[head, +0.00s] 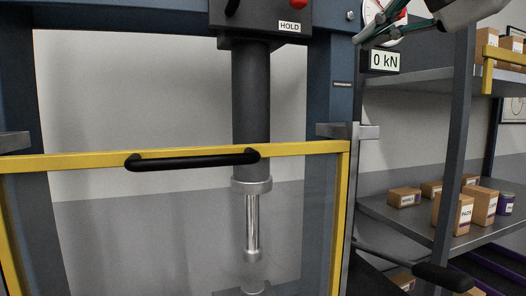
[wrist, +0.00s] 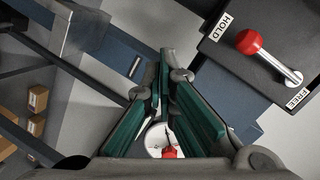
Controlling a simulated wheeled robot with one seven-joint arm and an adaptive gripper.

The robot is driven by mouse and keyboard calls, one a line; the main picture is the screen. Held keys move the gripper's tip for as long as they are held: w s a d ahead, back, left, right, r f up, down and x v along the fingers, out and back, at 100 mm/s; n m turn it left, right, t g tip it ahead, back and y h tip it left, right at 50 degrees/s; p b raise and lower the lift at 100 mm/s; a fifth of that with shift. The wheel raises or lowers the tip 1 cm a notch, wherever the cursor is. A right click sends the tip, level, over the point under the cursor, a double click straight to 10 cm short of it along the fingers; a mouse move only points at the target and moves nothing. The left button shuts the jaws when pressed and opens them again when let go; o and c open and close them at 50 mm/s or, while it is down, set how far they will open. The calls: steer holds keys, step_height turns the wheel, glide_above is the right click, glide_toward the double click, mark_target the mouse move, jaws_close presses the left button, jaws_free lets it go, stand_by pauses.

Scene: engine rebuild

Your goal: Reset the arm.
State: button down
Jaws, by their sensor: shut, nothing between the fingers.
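My gripper (head: 362,38) shows at the top right of the head view, in front of the press's right side and partly over the round gauge (head: 390,14). In the wrist view my gripper (wrist: 166,62) has its green-padded fingers shut and empty. The black valve box (wrist: 258,75) is to the right of the fingers and apart from them. Its lever with a red knob (wrist: 249,42) has the knob beside the HOLD label, and FREE is marked at the other end. In the head view the red knob (head: 299,3) is cut by the top edge.
The blue press frame (head: 330,100) carries a yellow-edged clear guard (head: 298,149) with a black handle (head: 192,159), across the front of the ram (head: 251,110). A display (head: 384,61) reads 0 kN. Shelves with cardboard boxes (head: 452,213) stand at right. A black-gripped lever (head: 443,277) sticks out low.

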steer(key=s+d+f+n+g+h, duration=0.1)
steer(key=s+f, duration=0.4)
steer(key=f, duration=0.8)
steer(key=s+d+f+n+g+h, duration=0.1)
steer(key=s+f+n+g+h, duration=0.2)
steer(key=f, duration=1.1)
steer(key=s+d+f+n+g+h, duration=0.1)
steer(key=s+f+g, duration=0.4)
steer(key=f, duration=0.8)
steer(key=s+n+h, duration=0.1)
steer(key=s+n, duration=0.1)
steer(key=s, duration=0.1)
steer(key=shift+f+n+g, duration=0.15)
steer(key=shift+n+g, duration=0.15)
steer(key=shift+s+d, duration=0.1)
